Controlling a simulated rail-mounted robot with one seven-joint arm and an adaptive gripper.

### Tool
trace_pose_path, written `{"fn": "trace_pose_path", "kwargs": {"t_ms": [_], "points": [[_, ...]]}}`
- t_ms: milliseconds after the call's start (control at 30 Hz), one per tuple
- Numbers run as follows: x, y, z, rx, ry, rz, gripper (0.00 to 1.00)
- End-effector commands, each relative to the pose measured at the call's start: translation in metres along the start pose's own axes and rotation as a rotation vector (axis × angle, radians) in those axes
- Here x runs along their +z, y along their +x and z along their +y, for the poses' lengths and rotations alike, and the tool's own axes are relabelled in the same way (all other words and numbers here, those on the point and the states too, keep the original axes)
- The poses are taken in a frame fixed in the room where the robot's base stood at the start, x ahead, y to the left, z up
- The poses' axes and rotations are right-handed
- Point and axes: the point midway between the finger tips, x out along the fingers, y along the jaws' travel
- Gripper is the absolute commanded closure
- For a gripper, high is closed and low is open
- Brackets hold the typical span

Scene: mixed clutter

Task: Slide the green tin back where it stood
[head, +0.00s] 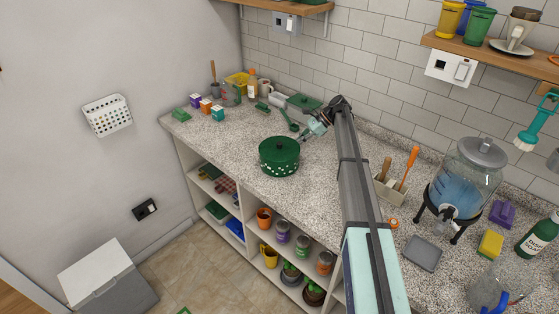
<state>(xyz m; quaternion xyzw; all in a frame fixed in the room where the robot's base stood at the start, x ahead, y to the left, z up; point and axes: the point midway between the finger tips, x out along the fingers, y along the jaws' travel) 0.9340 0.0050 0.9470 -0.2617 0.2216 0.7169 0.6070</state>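A dark green round tin (279,158) with pale spots on its side and a lid with a small knob stands upright on the speckled counter (235,142), near its front edge. My arm reaches in from the lower right. My gripper (305,137) is at the arm's far end, just right of and behind the tin, low over the counter. Whether its fingers touch the tin is too small to tell, and so is whether they are open or shut.
Green utensils (289,121) and a flat green container (304,102) lie behind the tin. Small coloured boxes (206,106) stand at the left. Counter left of the tin is clear.

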Motion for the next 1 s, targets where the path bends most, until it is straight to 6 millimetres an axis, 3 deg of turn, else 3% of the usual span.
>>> {"fn": "trace_pose_path", "kwargs": {"t_ms": [767,1000], "points": [[0.017,0.019,0.021,0.000,0.000,0.000,1.00],[0.017,0.015,0.018,0.000,0.000,0.000,1.00]]}}
